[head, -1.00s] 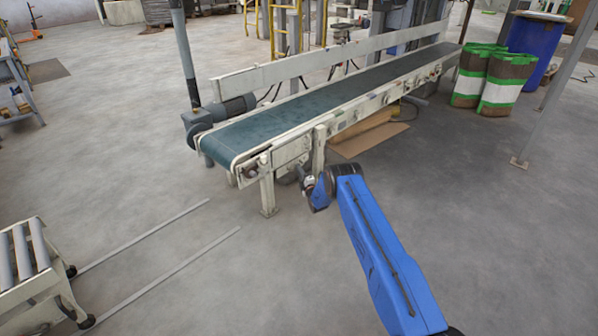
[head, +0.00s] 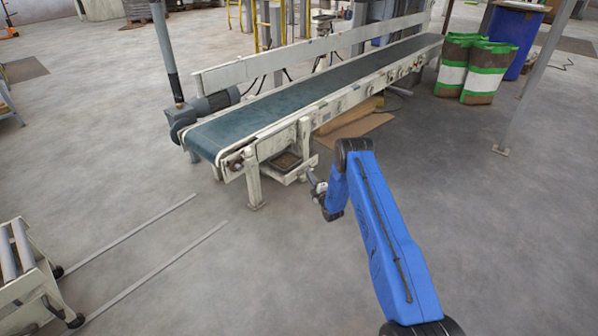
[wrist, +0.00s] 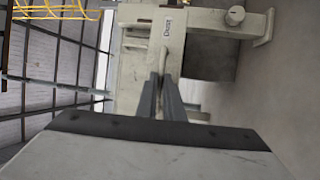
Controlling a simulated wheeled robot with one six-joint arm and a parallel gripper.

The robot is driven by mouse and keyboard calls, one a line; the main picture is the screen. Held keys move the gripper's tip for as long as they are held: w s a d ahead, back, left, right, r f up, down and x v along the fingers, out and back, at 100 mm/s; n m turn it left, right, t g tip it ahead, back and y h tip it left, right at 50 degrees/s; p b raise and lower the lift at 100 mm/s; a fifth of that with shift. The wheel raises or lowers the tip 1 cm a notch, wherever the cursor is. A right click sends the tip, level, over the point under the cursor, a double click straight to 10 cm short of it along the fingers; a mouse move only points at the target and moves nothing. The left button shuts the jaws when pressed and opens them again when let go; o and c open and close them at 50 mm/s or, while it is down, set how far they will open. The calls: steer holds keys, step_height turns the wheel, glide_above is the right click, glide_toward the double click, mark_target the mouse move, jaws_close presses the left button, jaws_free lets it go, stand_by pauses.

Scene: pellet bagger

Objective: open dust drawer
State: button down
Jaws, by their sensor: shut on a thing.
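The dust drawer (head: 296,176) is a cream tray under the near end of the conveyor. In the head view it stands pulled out, with brown material (head: 285,161) visible inside. My gripper (head: 313,180) is at its front, at the end of my blue arm. In the wrist view, the cream drawer front (wrist: 143,44) carries a small label that seems to read "Dust". The two dark fingers (wrist: 168,84) are close together on the upright cream handle (wrist: 164,58). The exact grip contact is small and partly hidden.
The conveyor (head: 290,108) with its green belt stands over the drawer on cream legs (head: 253,180). Cardboard (head: 352,132) lies beneath it. Green-and-white bags (head: 484,75) stand far right. A roller stand (head: 30,275) is at lower left.

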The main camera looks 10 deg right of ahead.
steer(key=s+d, duration=0.4)
steer(key=s, duration=0.2)
steer(key=shift+d, duration=0.25)
steer(key=c, duration=1.9)
jaws_free()
steer(key=shift+f, duration=0.1)
steer(key=v, duration=1.7)
steer(key=shift+s, duration=0.2)
steer(key=shift+d, duration=0.1)
